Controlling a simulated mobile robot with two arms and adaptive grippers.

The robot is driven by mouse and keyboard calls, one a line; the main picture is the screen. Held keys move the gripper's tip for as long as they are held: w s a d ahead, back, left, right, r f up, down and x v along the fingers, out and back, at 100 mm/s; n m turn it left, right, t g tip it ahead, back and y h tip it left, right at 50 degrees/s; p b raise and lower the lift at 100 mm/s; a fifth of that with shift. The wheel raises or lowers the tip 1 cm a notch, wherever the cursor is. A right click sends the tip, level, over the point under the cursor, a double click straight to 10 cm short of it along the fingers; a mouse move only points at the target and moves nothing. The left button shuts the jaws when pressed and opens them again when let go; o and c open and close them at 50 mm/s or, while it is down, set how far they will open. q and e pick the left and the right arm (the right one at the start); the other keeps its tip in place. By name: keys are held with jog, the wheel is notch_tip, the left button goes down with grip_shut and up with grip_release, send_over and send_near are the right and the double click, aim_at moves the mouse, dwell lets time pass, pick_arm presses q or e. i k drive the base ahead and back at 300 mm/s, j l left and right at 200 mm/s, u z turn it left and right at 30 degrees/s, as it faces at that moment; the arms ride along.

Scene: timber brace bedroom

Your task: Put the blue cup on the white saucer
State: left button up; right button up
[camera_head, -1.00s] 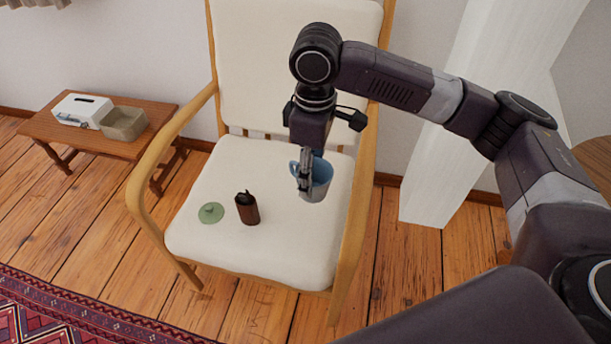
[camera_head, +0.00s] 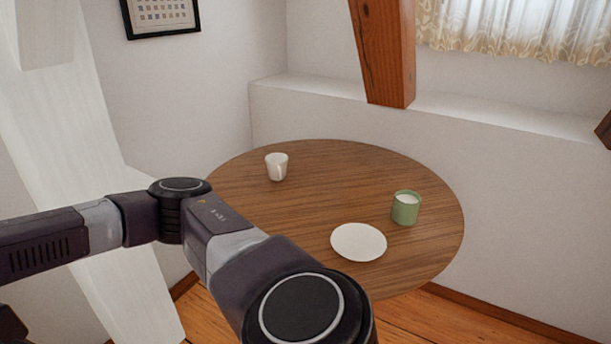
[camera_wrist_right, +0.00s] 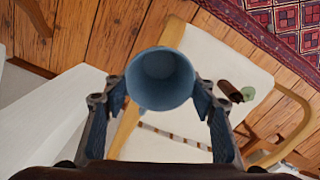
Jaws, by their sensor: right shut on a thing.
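The blue cup (camera_wrist_right: 160,80) is in the right wrist view, its round opening facing the camera. My right gripper (camera_wrist_right: 162,102) has a finger on each side of it and holds it in the air, above and beside the chair. The white saucer (camera_head: 358,242) lies flat and empty near the front edge of the round table in the head view. In the head view only part of my right arm shows; its gripper and the cup are outside that picture. My left gripper is in neither current view.
The round wooden table (camera_head: 320,210) also holds a white mug (camera_head: 277,167) at the back left and a green cup (camera_head: 405,207) just right of the saucer. A white slanted post (camera_head: 90,160) stands left of the table. The chair (camera_wrist_right: 262,75) lies below the gripper.

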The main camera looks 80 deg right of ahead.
aim_at(356, 244)
jog(key=z, duration=1.7)
jog(key=k+l, duration=0.05)
